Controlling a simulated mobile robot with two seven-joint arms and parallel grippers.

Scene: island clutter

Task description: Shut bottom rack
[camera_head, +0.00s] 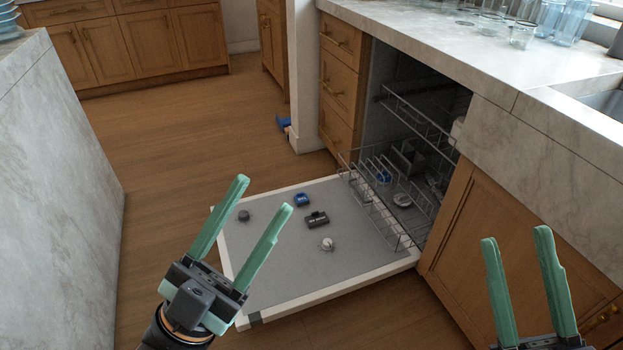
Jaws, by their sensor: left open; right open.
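The dishwasher's bottom rack (384,212) is a grey wire rack. It stands partly out of the dishwasher, its front end over the inner end of the lowered door (268,262). Several small items seem to lie in or below it. An upper rack (420,118) shows above, inside the opening. My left gripper (264,192) is open and empty, in front of the lowered door and left of the rack. My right gripper (516,236) is open and empty, in front of the wooden cabinet to the right of the dishwasher, apart from the rack.
Small dark, blue and white parts, including a black piece (317,219), lie on the door. A marble counter (455,50) with several glasses runs above the dishwasher. A marble island (55,200) stands on the left. The wooden floor (175,140) between is clear.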

